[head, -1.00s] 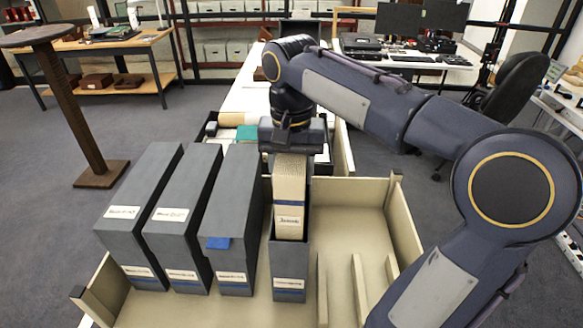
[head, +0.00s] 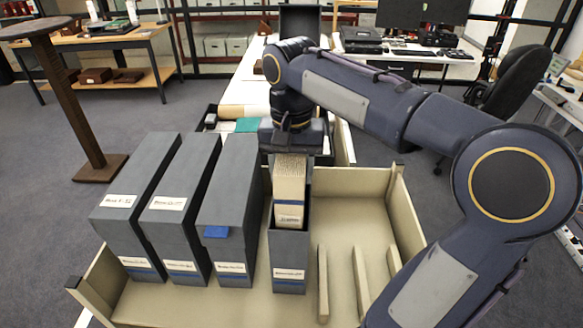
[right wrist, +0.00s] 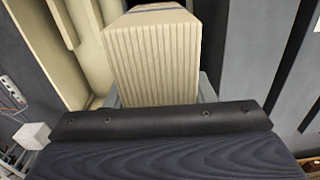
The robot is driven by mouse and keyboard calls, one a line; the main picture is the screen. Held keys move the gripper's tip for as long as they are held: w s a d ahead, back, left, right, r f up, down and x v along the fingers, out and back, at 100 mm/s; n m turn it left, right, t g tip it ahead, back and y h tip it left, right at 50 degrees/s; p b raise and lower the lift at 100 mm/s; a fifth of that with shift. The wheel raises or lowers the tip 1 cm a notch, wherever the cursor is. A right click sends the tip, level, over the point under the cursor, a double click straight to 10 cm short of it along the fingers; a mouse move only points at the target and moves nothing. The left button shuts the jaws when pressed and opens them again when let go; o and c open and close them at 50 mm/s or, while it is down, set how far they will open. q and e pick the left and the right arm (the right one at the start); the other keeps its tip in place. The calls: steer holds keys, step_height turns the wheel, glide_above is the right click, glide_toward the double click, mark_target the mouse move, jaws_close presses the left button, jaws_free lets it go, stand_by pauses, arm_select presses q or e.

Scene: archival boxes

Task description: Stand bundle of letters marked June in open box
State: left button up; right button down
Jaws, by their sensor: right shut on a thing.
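The bundle of letters (head: 289,193) is a cream block with a blue band and a white label too small to read. It stands upright, partly inside the open grey box (head: 289,248), with its upper part above the box's front edge. My right gripper (head: 291,150) is over it from above and shut on its top. In the right wrist view the bundle's ribbed paper edges (right wrist: 152,60) rise beyond the dark gripper body (right wrist: 165,122); the fingertips are hidden there. My left gripper is not in view.
Several closed grey boxes (head: 228,215) stand close to the left of the open box; one has a blue tab. The cream tray (head: 352,205) has free room and low dividers (head: 360,275) on the right. A dark-edged bin (head: 212,118) lies behind.

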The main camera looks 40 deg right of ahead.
steer(key=shift+f, duration=0.1)
stand_by(0.3)
steer(key=shift+f+b, duration=1.55)
steer(key=shift+f, duration=0.6)
steer(key=c, duration=0.6)
jaws_free()
steer(key=shift+r, duration=0.1)
steer(key=shift+r+p, duration=2.95)
steer(key=shift+p, duration=0.15)
